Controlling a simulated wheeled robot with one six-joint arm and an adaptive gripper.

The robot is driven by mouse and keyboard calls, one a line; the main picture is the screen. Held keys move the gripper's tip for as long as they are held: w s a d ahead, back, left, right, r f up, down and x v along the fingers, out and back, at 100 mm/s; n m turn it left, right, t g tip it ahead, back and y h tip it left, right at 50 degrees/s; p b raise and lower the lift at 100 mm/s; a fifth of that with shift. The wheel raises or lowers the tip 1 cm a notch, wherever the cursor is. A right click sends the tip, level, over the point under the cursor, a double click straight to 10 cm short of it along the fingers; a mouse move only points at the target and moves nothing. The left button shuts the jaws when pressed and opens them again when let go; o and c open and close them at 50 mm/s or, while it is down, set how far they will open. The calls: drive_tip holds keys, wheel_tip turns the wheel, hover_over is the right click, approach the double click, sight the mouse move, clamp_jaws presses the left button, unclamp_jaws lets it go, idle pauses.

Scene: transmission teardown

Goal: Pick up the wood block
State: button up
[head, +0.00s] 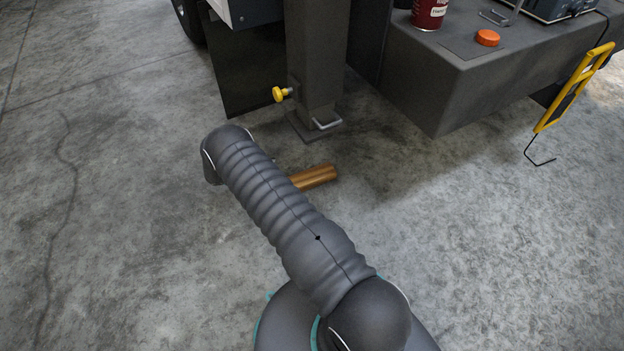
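The wood block (317,177) is a brown, elongated piece lying on the concrete floor just in front of the foot of a dark metal post. Its left end is hidden behind my own arm link, which crosses the middle of the head view. The right end shows clear of the arm. My gripper does not show; the far part of my arm is hidden behind the nearer link, so I cannot tell where the gripper is relative to the block.
The dark post (317,70) has a yellow knob (281,94) and a base plate. A dark bench (445,85) at right carries a red can (428,14) and an orange cap (487,38). A yellow-framed stand (575,85) is at far right.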

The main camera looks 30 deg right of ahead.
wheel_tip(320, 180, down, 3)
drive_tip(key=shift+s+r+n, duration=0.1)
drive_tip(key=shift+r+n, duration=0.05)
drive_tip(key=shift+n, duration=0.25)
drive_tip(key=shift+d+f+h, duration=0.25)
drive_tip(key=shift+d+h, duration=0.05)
approach(312, 175)
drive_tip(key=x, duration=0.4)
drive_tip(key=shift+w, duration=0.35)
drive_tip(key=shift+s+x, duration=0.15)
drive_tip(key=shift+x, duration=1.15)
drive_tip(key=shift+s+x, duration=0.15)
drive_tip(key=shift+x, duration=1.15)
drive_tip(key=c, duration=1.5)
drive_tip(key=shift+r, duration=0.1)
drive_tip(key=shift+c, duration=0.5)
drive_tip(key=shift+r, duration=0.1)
